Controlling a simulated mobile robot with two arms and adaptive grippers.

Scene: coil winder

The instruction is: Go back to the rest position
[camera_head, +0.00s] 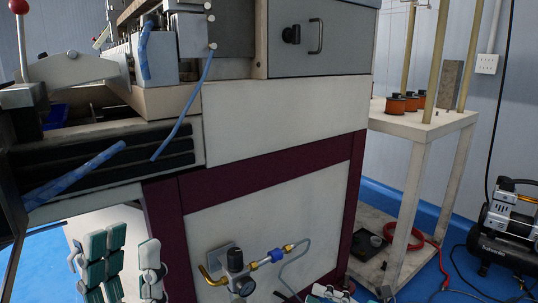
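My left gripper (128,242) shows at the bottom left, with teal and white finger pads pointing up. Its fingers stand apart with a gap between them, and nothing shows in the gap. It is in front of the lower part of the coil winder (270,110), with no visible contact. Only the teal and white tips of my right gripper (328,293) show at the bottom edge, right of the centre. The rest of it is cut off, so its opening cannot be told.
A brass valve with a gauge (236,262) and a hose sticks out from the winder's lower panel. A white rack (412,124) with copper-coloured spools (396,105) stands at the right.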

